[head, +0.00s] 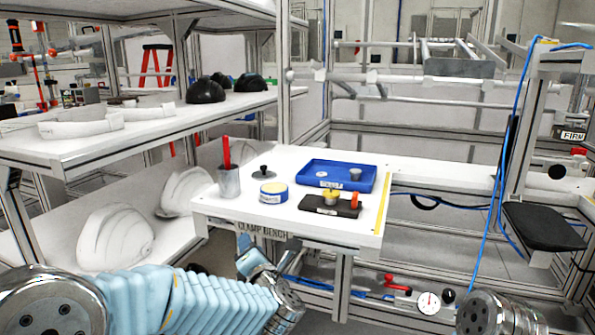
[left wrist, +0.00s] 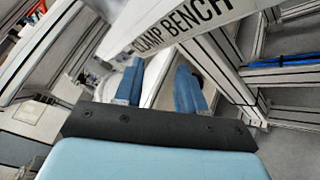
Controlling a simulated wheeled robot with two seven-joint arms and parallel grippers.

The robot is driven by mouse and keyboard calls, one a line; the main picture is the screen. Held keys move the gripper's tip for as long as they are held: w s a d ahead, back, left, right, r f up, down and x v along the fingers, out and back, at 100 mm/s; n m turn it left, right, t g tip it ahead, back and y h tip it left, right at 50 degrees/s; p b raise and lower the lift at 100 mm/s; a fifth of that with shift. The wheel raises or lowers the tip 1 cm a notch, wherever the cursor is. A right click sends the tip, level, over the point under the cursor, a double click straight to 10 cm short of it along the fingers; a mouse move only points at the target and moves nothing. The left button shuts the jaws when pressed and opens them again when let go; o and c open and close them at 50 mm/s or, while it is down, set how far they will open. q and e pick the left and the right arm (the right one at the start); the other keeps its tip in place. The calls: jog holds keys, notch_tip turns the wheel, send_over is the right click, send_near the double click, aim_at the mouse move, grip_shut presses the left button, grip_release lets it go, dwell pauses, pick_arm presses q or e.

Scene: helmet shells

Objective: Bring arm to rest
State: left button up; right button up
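My left arm, in a pale blue ribbed sleeve, comes in from the left of the head view.
On the bench are a blue tray (head: 312,173), a metal cup (head: 229,182) with a red handle, a blue and yellow tin (head: 273,193) and a black holder (head: 322,206). White helmet shells (head: 115,238) lie on the lower left shelf. A gauge (head: 428,303) is below right.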

pick_arm(q)
jog(key=s+a+f+m+g+h, duration=0.2)
jog(key=f+m, duration=0.3)
jog(key=f, duration=0.6)
jog(key=s+a+f+m+g+h, duration=0.1)
jog(key=s+f+m+g+h, duration=0.3)
jog(key=f, duration=0.7)
jog(key=s+a+f+m+g, duration=0.1)
jog(key=a+f+m, duration=0.1)
jog(key=f+m, duration=0.75)
jog(key=s+f+m+g+h, duration=0.1)
jog(key=s+f+m+g, duration=0.15)
jog(key=s+f, duration=0.4)
jog(key=s+f+m+g+h, duration=0.15)
jog(key=s+f+g, duration=0.25)
jog(key=s, duration=0.6)
jog(key=s+f+m+g+h, duration=0.1)
jog(key=s+f+m+g, duration=0.2)
jog(key=s+f, duration=0.45)
jog(key=w+d+r+m, duration=0.1)
jog(key=d+r, duration=0.3)
jog(key=shift+w+r+t, duration=0.15)
jog(key=shift+t, duration=0.3)
